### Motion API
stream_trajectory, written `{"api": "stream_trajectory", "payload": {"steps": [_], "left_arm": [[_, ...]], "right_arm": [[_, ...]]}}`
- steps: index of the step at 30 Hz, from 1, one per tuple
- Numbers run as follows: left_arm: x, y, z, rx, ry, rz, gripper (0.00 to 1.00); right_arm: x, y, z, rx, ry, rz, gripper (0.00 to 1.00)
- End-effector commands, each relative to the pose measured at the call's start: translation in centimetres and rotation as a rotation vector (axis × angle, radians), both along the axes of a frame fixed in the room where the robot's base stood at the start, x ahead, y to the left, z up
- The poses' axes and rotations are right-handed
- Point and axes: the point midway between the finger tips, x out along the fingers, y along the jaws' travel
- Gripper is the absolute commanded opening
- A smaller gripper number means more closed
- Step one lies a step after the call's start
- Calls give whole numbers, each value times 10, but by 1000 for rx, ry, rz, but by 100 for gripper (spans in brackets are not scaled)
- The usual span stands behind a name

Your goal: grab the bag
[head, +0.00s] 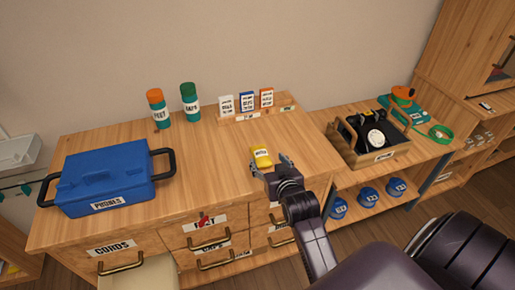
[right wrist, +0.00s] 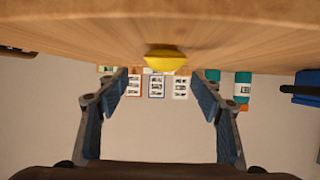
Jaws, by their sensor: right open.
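A small yellow bag (head: 261,155) with a white label lies on the wooden cabinet top, near its front right part. My right gripper (head: 271,166) is open, with its fingertips at the near side of the bag. In the right wrist view, which looks upside down, the yellow bag (right wrist: 166,61) shows ahead, centred between the open fingers (right wrist: 160,82) and beyond their tips. The fingers do not hold it. My left gripper is out of view.
A blue phones case (head: 105,180) stands at the left of the top. Two capped bottles (head: 158,108) and a rack of small cards (head: 247,103) stand behind the bag. Bare top surrounds the bag.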

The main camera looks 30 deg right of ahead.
Motion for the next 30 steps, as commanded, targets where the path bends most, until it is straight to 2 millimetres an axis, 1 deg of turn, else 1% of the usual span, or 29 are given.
{"api": "stream_trajectory", "payload": {"steps": [4, 9, 12, 17, 21, 25, 30], "left_arm": [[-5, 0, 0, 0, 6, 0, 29], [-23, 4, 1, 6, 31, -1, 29], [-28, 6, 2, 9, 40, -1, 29], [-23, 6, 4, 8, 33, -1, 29], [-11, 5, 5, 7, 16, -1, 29], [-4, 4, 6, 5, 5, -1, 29], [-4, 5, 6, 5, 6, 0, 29]], "right_arm": [[13, -4, -5, 0, 0, 0, 60], [26, -7, -11, 0, 0, 0, 60], [36, -7, -17, 0, 0, 0, 60], [55, -11, -27, -2, -1, -1, 60], [65, -14, -32, -1, -1, -1, 60], [67, -14, -34, 0, 0, -1, 60], [66, -14, -33, 0, 0, 0, 59]]}}
